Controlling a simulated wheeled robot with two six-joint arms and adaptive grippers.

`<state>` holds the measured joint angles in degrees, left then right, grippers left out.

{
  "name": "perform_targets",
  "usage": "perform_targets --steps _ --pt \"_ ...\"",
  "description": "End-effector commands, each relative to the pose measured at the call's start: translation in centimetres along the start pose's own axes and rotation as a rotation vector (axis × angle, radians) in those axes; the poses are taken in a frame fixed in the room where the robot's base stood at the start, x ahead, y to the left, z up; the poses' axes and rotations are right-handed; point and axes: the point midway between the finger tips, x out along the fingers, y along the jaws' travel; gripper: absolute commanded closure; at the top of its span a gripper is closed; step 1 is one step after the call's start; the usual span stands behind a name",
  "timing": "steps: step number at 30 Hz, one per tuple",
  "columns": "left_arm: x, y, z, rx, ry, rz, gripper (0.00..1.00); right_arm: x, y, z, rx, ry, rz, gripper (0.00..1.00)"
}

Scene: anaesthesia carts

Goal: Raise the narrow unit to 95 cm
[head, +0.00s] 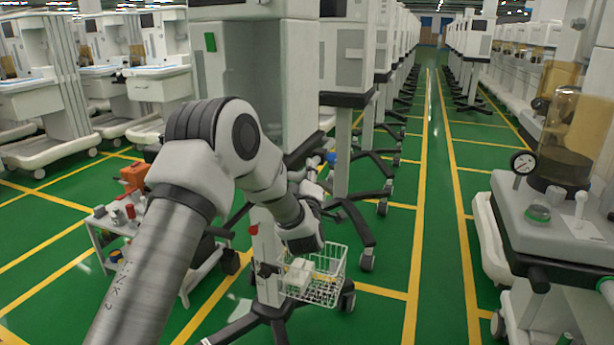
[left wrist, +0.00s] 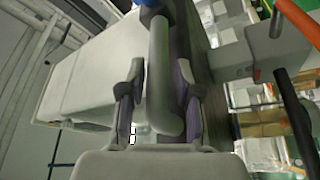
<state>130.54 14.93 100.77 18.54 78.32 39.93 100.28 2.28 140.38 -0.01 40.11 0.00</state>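The narrow unit (head: 265,70) is a tall pale cabinet on a pole with a wheeled base, just ahead in the head view. A green patch marks its side. My left arm crosses in front of it and hides part of the pole. My left gripper (left wrist: 160,75) is under the unit, its fingers apart on both sides of a grey bar (left wrist: 161,100). I see no clear grip on the bar. A blue piece (left wrist: 148,3) shows at the bar's far end and in the head view (head: 330,157). My right gripper is out of view.
A wire basket (head: 322,290) with white boxes hangs on the pole, close to my left wrist. A low trolley (head: 195,270) with tools stands at left. A machine with a gauge (head: 523,162) stands at right. The green aisle (head: 440,230) between the rows is clear.

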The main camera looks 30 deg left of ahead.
Motion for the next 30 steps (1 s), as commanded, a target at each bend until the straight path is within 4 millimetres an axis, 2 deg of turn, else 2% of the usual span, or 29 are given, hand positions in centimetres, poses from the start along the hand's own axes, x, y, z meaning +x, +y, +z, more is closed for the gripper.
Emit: perform_targets --steps 8,11,18,20,27,30 --pt "0.5 0.0 0.0 0.002 -0.002 0.0 0.67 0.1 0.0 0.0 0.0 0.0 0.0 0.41" --pt "0.5 0.0 0.0 0.002 -0.002 0.0 0.99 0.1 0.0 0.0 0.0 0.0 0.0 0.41" --pt "0.6 0.4 -0.2 0.001 -0.001 0.0 1.0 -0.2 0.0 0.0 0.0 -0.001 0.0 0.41" --pt "0.8 1.1 -0.7 0.001 -0.001 0.001 1.0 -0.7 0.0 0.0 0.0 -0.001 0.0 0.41" --pt "2.2 6.6 -4.1 -0.003 0.009 0.011 1.0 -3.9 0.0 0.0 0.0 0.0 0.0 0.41" --pt "2.7 8.2 -5.0 -0.004 0.009 0.011 1.0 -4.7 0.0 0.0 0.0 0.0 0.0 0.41"
